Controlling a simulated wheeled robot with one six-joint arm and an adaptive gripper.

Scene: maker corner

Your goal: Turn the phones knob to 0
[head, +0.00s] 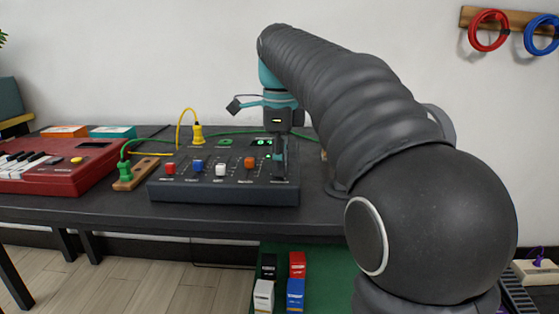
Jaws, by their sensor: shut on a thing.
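The dark mixer box (225,190) lies on the black table with a row of coloured knobs along its top: red, blue, white and orange. My gripper (280,174) points down at the right end of the mixer, to the right of the orange knob (249,162). Its fingers are shut on what appears to be the phones knob, which they hide. The knob's pointer and scale cannot be made out, and the labels are too small to read.
A red keyboard (95,172) is at left. A green plug (124,172) stands on a wooden block (140,176), and a yellow plug (197,133) stands behind the mixer. Cables run behind it. My arm covers the table's right side. Small boxes (296,266) sit below the table.

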